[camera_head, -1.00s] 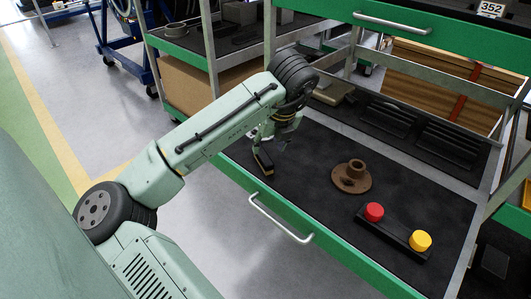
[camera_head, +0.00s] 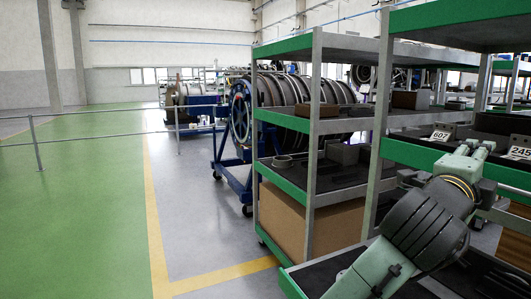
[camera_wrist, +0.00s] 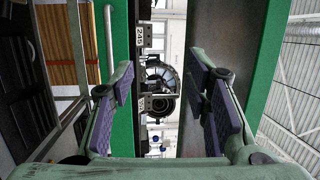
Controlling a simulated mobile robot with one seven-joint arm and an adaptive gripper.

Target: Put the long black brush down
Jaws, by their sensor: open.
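My gripper (camera_wrist: 161,78) is open in the wrist view. Its two purple-padded fingers stand wide apart with nothing between them. In the head view my arm is at the lower right, in front of the green-edged shelving, and the brush is not to be seen in either current view.
A green-edged shelf unit (camera_head: 284,185) with a cardboard box (camera_head: 282,222) stands in the middle. A blue engine stand (camera_head: 234,180) is behind.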

